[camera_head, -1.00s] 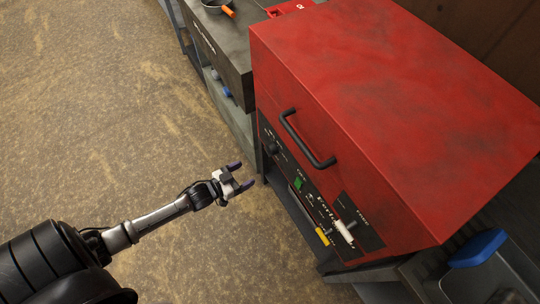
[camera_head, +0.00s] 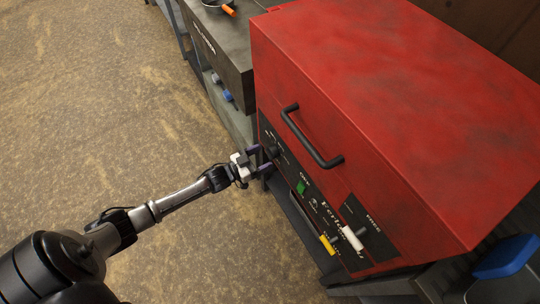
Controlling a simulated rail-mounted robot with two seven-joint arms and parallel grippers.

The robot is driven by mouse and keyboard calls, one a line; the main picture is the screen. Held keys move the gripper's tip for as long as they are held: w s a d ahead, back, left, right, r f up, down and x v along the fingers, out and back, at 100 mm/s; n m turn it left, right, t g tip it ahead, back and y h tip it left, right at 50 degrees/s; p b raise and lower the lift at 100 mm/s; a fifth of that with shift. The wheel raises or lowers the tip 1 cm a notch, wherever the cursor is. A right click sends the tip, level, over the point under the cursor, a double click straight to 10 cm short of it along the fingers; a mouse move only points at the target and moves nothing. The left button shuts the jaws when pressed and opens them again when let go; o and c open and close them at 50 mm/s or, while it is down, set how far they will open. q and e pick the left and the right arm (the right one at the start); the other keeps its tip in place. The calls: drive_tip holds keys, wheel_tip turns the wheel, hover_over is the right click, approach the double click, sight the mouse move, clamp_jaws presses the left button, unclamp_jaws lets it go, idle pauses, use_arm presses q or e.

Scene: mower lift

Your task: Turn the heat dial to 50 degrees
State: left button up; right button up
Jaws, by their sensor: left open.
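The heat dial (camera_head: 272,151) is a dark round knob at the left end of the black control panel (camera_head: 318,204) on the front of the red machine (camera_head: 390,110). My left gripper (camera_head: 261,160) is open, with its two purple-tipped fingers pointing at the panel by the dial. One finger is near the dial's left side and the other is just below it. I cannot tell whether they touch it. The dial's markings are too small to read. My right gripper is not in view.
The panel also carries a green switch (camera_head: 301,187), a white-handled lever (camera_head: 352,238) and a yellow-handled one (camera_head: 327,245). A black bar handle (camera_head: 310,142) sticks out above the panel. A grey workbench (camera_head: 222,45) adjoins the machine at upper left. The floor at left is clear.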

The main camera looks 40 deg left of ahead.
sight(270, 153)
use_arm(q)
drive_tip(key=shift+b+x, duration=0.45)
drive_tip(key=shift+x, duration=1.35)
drive_tip(key=shift+c, duration=0.8)
drive_tip(key=c, duration=0.7)
drive_tip(key=shift+r+m+p, duration=0.1)
drive_tip(key=shift+m+p, duration=0.5)
drive_tip(key=shift+m, duration=0.2)
drive_tip(key=shift+c, duration=0.2)
drive_tip(key=shift+m+p, duration=0.65)
drive_tip(key=shift+m, duration=0.55)
drive_tip(key=m+p, duration=0.1)
drive_tip(key=m, duration=0.2)
drive_tip(key=shift+m, duration=0.9)
